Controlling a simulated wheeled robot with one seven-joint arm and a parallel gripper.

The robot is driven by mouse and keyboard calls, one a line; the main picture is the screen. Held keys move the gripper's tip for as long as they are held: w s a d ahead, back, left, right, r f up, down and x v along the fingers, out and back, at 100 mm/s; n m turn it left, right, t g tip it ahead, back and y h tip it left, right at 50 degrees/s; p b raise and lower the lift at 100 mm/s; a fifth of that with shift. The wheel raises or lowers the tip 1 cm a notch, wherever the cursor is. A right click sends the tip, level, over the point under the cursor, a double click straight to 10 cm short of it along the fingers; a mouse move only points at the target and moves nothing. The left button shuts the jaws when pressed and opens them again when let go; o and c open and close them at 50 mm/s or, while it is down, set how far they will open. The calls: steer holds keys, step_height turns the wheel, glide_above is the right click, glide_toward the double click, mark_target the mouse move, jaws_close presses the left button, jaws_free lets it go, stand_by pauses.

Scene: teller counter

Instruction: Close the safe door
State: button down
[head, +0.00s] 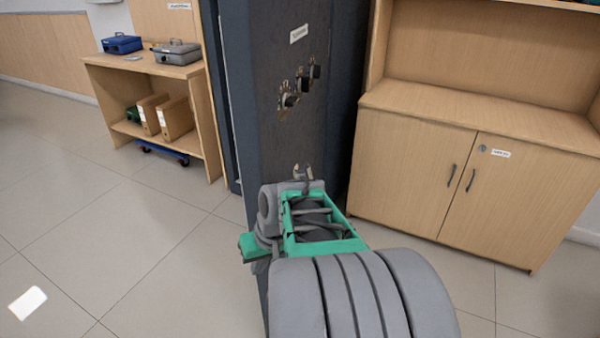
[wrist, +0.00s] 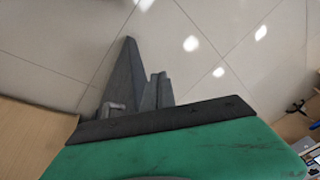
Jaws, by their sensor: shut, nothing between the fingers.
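The safe is a tall dark blue-grey cabinet in the middle of the head view. Its dark door (head: 270,75) carries a small white label and several knobs or handles (head: 297,88). A thick, lighter door edge shows on the left, and dark blue body panels show on both sides behind it, so the door appears to stand ajar; the exact gap is hidden. My gripper (head: 303,172) is shut and empty in front of the lower door face. I cannot tell whether it touches. In the wrist view, dark wedge shapes rise beyond my green wrist housing.
A wooden cabinet (head: 400,165) stands close on the right. A low wooden shelf unit (head: 150,64) with a blue box (head: 122,44), a grey box (head: 177,53) and binders (head: 176,118) stands on the left. The tiled floor (head: 110,230) at left is clear except for a small white patch.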

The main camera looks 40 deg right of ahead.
steer(key=s+d+r+m+t+h+p, duration=0.1)
steer(key=s+d+r+m+t+p, duration=0.15)
steer(key=d+r+p, duration=0.6)
steer(key=s+d+r+m+t+p, duration=0.2)
steer(key=s+d+r+m+p, duration=0.3)
steer(key=d, duration=0.7)
steer(key=w+a+f+n+b, duration=0.2)
steer(key=w+f, duration=0.5)
steer(key=w, duration=0.2)
steer(key=shift+w+a+f, duration=0.15)
steer(key=shift+w+a, duration=0.15)
steer(key=shift+g, duration=0.25)
